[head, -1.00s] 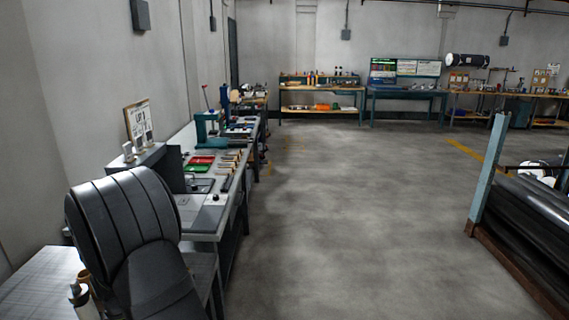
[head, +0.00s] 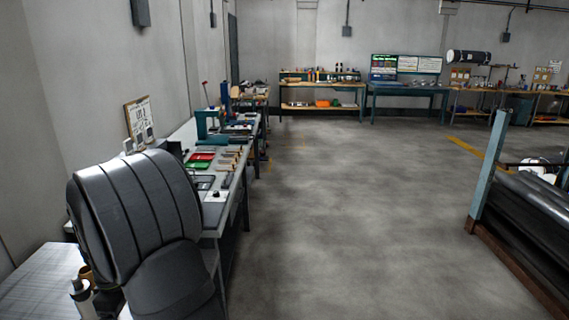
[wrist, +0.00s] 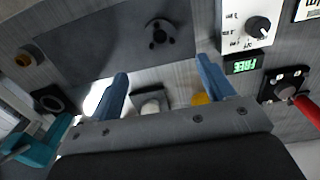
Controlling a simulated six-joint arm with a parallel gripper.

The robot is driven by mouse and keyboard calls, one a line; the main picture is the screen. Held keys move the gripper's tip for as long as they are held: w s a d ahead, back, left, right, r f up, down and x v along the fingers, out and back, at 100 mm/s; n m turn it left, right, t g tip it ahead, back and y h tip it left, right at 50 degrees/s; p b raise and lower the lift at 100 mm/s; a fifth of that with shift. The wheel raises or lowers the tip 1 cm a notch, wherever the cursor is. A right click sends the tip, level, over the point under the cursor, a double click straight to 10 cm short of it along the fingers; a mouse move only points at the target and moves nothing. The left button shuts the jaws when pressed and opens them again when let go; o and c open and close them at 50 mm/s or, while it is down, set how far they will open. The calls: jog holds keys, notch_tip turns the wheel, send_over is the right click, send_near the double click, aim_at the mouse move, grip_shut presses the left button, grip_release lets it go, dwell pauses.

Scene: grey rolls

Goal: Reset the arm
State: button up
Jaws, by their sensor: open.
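My gripper (wrist: 163,70) shows in the wrist view with its two blue fingers apart. Nothing is held between them. Beyond the fingers is a grey metal panel with a dark plate (wrist: 95,45) carrying a black round hub (wrist: 158,33). A pale round knob (wrist: 152,104) and a yellow part (wrist: 200,98) show between the fingers, low in the picture. I cannot tell whether the fingers touch anything. In the head view my dark, ribbed arm (head: 135,215) fills the lower left; my gripper is hidden there.
A workbench (head: 212,215) with red and green trays (head: 201,160) runs along the left wall. A white dial box (wrist: 246,25) with a green display and a red handle (wrist: 305,108) show in the wrist view. A rack of dark rolls (head: 530,225) stands right; the middle floor is clear.

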notch_tip(320, 180, down, 13)
jog(key=shift+r, duration=0.15)
notch_tip(320, 180, up, 5)
jog(key=shift+w+d+f, duration=0.1)
jog(key=shift+d, duration=0.05)
jog(key=w+d+r, duration=0.3)
jog(key=d+r, duration=0.4)
jog(key=d, duration=0.4)
jog(key=w+a+r, duration=0.4)
jog(key=a+r, duration=0.1)
jog(key=a, duration=0.4)
jog(key=w+a+r, duration=0.4)
jog(key=a+r, duration=0.1)
jog(key=a, duration=0.4)
jog(key=shift+w+a+r, duration=0.15)
jog(key=shift+w+r, duration=0.05)
jog(key=shift+r, duration=0.1)
